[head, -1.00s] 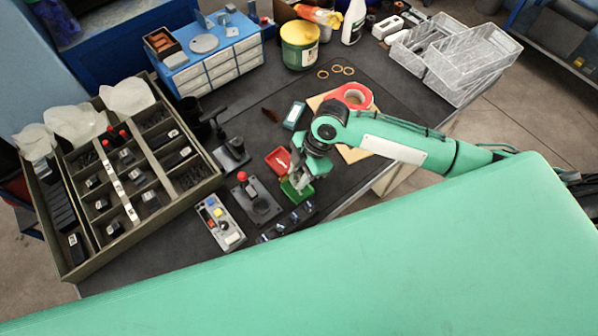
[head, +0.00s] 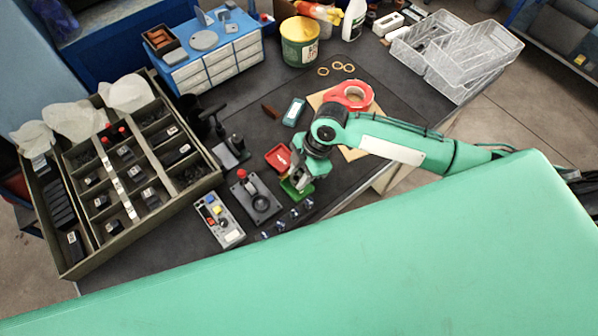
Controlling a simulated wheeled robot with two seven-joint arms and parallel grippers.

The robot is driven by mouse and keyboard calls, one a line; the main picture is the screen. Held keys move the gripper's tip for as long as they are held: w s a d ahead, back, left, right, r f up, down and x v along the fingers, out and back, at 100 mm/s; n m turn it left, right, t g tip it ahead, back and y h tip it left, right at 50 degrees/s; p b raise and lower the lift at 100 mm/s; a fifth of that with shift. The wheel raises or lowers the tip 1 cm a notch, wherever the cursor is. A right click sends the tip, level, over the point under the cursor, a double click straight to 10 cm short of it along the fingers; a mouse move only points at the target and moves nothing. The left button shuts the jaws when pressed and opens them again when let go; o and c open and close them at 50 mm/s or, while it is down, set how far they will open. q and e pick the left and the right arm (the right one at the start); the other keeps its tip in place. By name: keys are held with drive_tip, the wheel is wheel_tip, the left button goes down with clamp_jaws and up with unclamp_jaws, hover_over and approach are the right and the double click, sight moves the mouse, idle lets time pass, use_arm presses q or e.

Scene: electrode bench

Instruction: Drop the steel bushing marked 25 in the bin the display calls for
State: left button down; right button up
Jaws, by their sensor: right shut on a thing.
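My right gripper (head: 296,184) points down over the small green bin (head: 286,188) and covers much of it. It is shut on a small steel piece, which I take to be the bushing; it is mostly hidden and its mark cannot be read. A red bin (head: 274,158) lies just behind the green one. A small teal-faced device (head: 293,112), possibly the display, lies further back; its text is too small to read. My left gripper is not in view.
Several small parts (head: 294,213) stand in a row along the front edge. A black fixture with a red knob (head: 257,200) and a button box (head: 219,219) are to the left. A compartment tray (head: 165,225) fills the left side. Red tape (head: 364,97) lies behind my arm.

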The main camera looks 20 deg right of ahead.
drive_tip(key=o, duration=1.1)
drive_tip(key=b+v, duration=0.1)
drive_tip(key=v, duration=1.2)
drive_tip(key=shift+d+r, duration=0.2)
drive_tip(key=shift+r, duration=0.2)
wheel_tip(320, 180, up, 5)
drive_tip(key=p, duration=0.5)
